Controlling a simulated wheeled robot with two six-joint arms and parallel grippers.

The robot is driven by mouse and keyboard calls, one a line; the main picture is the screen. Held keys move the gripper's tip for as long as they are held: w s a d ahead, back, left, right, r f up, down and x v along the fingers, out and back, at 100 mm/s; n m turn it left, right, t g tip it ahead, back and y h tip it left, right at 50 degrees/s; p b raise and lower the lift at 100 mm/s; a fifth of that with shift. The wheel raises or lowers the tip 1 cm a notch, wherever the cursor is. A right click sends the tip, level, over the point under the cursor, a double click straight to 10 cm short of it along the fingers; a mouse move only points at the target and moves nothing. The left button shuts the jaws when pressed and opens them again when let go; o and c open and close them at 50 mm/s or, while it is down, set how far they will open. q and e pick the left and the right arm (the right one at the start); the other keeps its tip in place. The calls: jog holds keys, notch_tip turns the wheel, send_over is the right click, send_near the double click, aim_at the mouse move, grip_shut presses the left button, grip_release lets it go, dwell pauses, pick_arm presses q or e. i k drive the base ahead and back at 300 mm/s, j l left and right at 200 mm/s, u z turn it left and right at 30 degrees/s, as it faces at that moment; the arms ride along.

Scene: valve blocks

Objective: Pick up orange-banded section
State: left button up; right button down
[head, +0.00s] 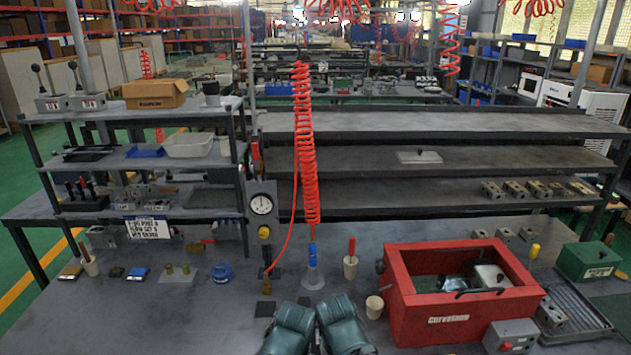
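I cannot pick out an orange-banded section for certain. A small block with an orange-tan top (70,271) lies flat on the workbench (180,320) at the far left, beside a white cup with a red-handled tool (89,261). A similar block with a blue top (137,273) lies to its right. Two teal parts, which look like my own arm links, show at the bottom centre. I see no gripper fingers on either, and neither part touches the small blocks.
A red toolbox (440,318) fills the right of the bench, near a green box (588,261) and a black tray (578,318). A coiled red hose (303,150) hangs at centre above a blue-topped nozzle (312,268). A shelf unit (145,164) stands at left. The front left is clear.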

aim_at(550, 313)
jog(key=z, duration=1.6)
jog(key=i+l+z, duration=0.2)
jog(key=i, duration=0.25)
jog(key=i+l+z, duration=0.2)
jog(key=i, duration=0.25)
jog(key=i+l+z, duration=0.2)
jog(key=i, duration=0.25)
